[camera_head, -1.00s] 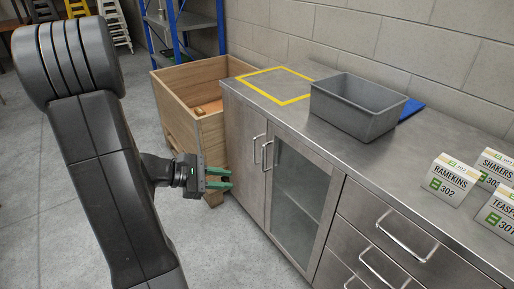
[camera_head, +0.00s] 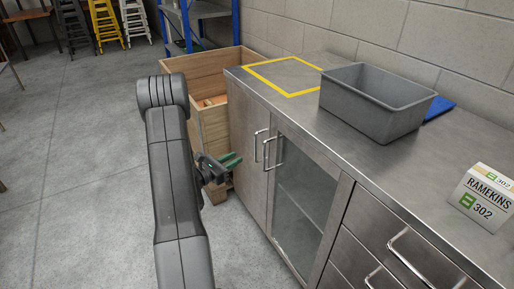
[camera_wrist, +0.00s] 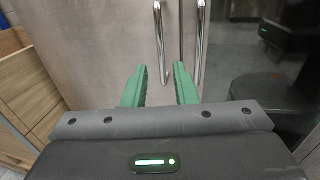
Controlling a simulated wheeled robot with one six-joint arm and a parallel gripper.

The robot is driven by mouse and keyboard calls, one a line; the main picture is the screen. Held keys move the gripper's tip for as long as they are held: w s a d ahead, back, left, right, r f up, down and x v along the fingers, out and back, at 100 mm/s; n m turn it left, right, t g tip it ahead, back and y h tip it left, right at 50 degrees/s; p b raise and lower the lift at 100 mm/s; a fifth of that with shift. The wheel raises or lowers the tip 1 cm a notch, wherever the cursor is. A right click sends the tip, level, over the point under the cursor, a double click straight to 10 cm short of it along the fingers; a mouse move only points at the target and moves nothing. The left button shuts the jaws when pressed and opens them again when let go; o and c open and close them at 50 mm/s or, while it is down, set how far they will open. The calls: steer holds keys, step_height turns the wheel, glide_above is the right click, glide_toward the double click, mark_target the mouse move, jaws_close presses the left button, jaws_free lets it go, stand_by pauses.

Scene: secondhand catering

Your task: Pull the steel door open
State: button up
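The steel door (camera_head: 249,166) is the solid left door of the counter's cabinet, with a vertical bar handle (camera_head: 257,151) near its right edge. It looks shut. In the wrist view the steel door (camera_wrist: 95,45) fills the left and middle, and its handle (camera_wrist: 160,42) stands ahead of the fingers. Beside it is the glass door's handle (camera_wrist: 200,42). My gripper (camera_head: 235,161) has green fingers and points at the cabinet. In the wrist view my gripper (camera_wrist: 159,72) is open and empty, with its fingertips apart and short of the handles.
The glass-panelled door (camera_head: 300,200) is right of the steel door, with drawers (camera_head: 385,235) beyond. A wooden crate (camera_head: 213,130) stands close on the left. A grey bin (camera_head: 372,102) and a ramekins card (camera_head: 482,200) are on the counter. The floor on the left is clear.

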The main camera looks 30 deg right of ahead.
glide_above(256, 160)
steer(key=shift+w, duration=0.3)
jaws_close()
